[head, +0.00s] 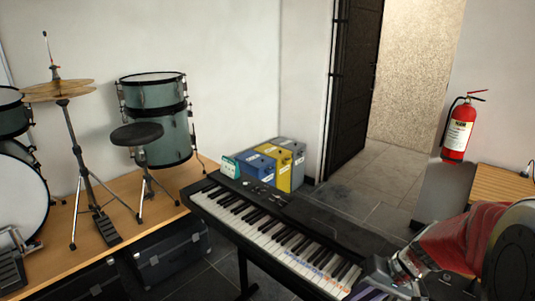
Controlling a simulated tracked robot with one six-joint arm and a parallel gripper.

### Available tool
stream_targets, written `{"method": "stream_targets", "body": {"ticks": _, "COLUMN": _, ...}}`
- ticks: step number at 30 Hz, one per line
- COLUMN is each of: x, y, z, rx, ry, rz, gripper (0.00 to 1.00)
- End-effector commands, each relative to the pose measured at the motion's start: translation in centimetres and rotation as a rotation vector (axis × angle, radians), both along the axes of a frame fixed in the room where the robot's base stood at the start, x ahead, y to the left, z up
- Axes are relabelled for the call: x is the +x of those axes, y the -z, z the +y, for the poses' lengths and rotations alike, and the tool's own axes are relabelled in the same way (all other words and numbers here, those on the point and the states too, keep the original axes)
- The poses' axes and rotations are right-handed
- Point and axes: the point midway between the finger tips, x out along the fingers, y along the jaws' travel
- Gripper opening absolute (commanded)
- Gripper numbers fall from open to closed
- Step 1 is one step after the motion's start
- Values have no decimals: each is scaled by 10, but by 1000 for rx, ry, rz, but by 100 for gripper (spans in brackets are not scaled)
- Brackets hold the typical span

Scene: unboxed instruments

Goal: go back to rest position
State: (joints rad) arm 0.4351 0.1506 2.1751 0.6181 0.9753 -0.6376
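My gripper (384,282) is at the bottom right of the head view, at the end of my red and grey arm. It appears in front of the right end of a black keyboard (335,233). Its fingertips are small and partly cut by the lower edge, so I cannot tell whether they are open or shut. I see no object clearly held. Whether the gripper touches the keyboard cannot be told.
A drum kit with a grey-green drum (160,130) stands on a wooden platform (122,190) at left. Blue, yellow and grey boxes (283,172) stand behind the keyboard. A red fire extinguisher (459,130) hangs at right. Grey floor (375,185) by the open black door is clear.

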Motion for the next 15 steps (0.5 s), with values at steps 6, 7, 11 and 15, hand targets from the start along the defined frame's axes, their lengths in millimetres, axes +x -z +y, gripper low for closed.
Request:
{"method": "stream_targets", "body": {"ticks": 6, "x": -30, "y": -18, "z": 8, "rx": -103, "ry": 44, "rz": 48, "gripper": 15}}
{"method": "stream_targets", "body": {"ticks": 7, "x": -33, "y": -21, "z": 9, "rx": -117, "ry": 50, "rz": 53, "gripper": 15}}
{"method": "stream_targets", "body": {"ticks": 11, "x": -49, "y": -31, "z": 11, "rx": -177, "ry": 74, "rz": 60, "gripper": 15}}
{"method": "stream_targets", "body": {"ticks": 15, "x": -64, "y": -41, "z": 13, "rx": -239, "ry": 94, "rz": 56, "gripper": 15}}
